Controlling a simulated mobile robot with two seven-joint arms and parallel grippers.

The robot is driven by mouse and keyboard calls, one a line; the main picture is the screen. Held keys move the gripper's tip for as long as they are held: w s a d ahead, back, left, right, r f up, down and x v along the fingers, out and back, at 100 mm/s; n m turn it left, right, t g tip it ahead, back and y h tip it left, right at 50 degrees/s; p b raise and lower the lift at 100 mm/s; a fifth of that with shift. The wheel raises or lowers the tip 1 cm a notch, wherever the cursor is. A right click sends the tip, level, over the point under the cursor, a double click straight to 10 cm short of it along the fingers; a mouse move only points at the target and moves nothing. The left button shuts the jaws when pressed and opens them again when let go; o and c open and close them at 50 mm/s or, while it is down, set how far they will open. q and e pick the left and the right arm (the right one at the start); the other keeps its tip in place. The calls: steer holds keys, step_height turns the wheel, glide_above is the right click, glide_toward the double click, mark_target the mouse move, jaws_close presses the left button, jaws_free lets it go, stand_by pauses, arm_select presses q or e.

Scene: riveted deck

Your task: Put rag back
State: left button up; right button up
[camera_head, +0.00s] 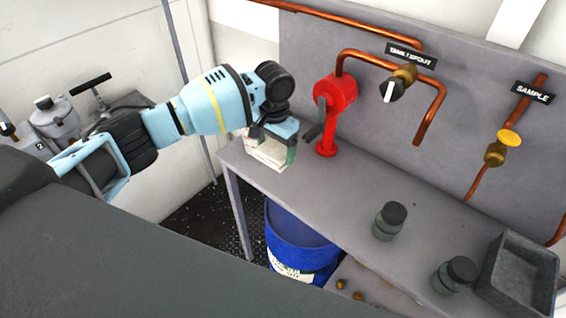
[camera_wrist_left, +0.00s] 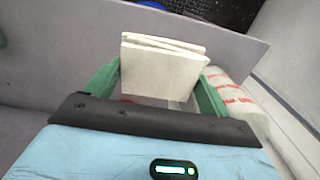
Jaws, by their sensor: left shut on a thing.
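A folded off-white rag (camera_wrist_left: 165,68) sits between the green fingers of my left gripper (camera_wrist_left: 157,88) in the left wrist view. The gripper is shut on it. In the head view my left gripper (camera_head: 278,148) is at the far left end of the grey bench (camera_head: 340,205), left of the red pump. A pale shape under and beside the fingers shows there, but I cannot tell rag from other white things. In the left wrist view a white item with red markings (camera_wrist_left: 238,100) lies just right of the fingers, partly hidden. My right gripper is not in view.
A red hand pump (camera_head: 335,95) stands close right of my left gripper. Two dark-lidded jars (camera_head: 389,222) (camera_head: 452,276) and a grey tray (camera_head: 522,275) are farther right on the bench. A blue drum (camera_head: 298,240) stands below. The bench middle is clear.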

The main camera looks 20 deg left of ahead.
arm_select(q)
steer(key=s+r+n, duration=0.4)
steer(key=s+r, duration=0.3)
steer(key=r, duration=0.1)
steer(key=shift+s+d+r, duration=0.2)
steer(key=shift+r, duration=0.2)
steer(key=shift+d, duration=0.15)
